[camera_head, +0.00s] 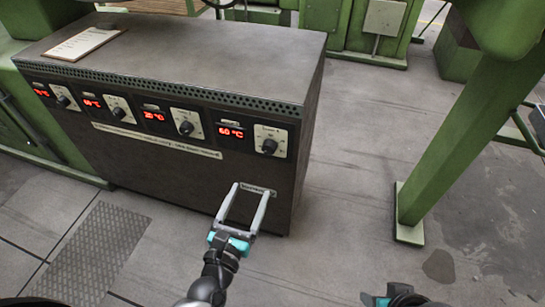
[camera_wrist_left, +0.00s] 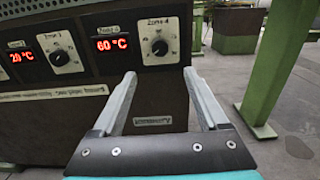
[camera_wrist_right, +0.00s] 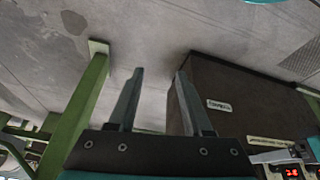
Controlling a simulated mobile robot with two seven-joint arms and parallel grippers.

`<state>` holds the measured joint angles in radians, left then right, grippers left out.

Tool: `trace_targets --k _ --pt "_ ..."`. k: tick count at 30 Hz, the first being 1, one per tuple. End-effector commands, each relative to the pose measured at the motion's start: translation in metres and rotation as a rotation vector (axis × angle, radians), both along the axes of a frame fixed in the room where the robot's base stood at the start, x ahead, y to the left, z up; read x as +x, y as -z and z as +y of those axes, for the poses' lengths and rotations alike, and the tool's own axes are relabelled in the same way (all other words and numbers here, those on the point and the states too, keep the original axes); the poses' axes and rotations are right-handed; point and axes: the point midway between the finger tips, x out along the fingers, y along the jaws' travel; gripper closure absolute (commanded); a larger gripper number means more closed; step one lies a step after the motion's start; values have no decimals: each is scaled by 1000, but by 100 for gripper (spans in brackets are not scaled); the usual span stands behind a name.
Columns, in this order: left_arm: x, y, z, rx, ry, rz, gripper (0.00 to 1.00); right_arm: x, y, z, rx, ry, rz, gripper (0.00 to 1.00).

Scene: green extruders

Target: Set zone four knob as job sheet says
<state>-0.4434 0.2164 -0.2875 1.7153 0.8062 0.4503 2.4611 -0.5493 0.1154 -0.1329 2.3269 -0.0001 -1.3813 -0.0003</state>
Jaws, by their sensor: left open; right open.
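The zone four knob (camera_head: 269,146) is a dark round knob on a light dial plate at the right end of the cabinet front. It also shows in the left wrist view (camera_wrist_left: 159,47), under a "Zone 4" label. The red display (camera_head: 230,132) beside it reads 60 °C. The job sheet (camera_head: 84,43) lies on the cabinet's top at the far left; its writing is too small to read. My left gripper (camera_head: 252,188) is open and empty, below the knob and apart from it. My right gripper (camera_wrist_right: 160,72) is open and empty, low and away from the panel.
The dark cabinet (camera_head: 230,60) carries several more knobs and displays to the left; the zone three display (camera_head: 155,116) reads 20 °C. A green post (camera_head: 440,140) stands to the right. Bare floor (camera_head: 340,200) lies between it and the cabinet.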

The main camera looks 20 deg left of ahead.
Motion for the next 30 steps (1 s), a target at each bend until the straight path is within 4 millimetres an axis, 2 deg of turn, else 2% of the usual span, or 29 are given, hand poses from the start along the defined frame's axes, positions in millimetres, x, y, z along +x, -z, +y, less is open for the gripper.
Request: trace_targets --k 11,24,30 --pt "71 2 -3 3 0 -1 24 0 -25 2 14 -6 -63 50" --pt "120 1 -5 5 1 1 24 31 -15 34 109 -55 -287 50" --pt "134 1 -5 6 1 1 24 39 -15 45 144 -66 -365 50"
